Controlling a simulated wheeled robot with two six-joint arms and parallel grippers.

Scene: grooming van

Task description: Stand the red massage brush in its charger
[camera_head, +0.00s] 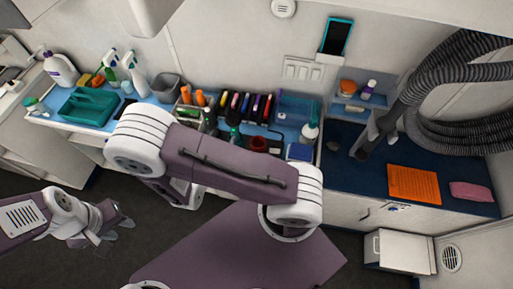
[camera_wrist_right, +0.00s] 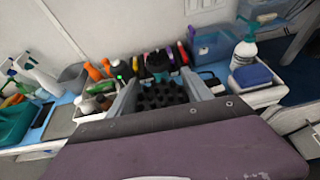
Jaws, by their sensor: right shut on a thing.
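The red massage brush (camera_head: 258,145) shows as a small red patch above my right arm in the head view. In the right wrist view its dark, knobbly face (camera_wrist_right: 160,95) sits between the two grey fingers of my right gripper (camera_wrist_right: 160,88), which is shut on it. My arm hides most of this gripper in the head view. A dark upright thing with a green light (camera_wrist_right: 120,76), possibly the charger, stands just left of the fingers; its base is hidden. My left gripper (camera_head: 122,228) is empty over the floor, its fingers apart.
A tray of bottles (camera_wrist_right: 98,103) lies left of the right gripper. A white bin (camera_wrist_right: 262,94) with a blue sponge and a spray bottle stands to the right. A row of coloured tools is behind. The dark blue counter (camera_head: 345,165) has free room.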

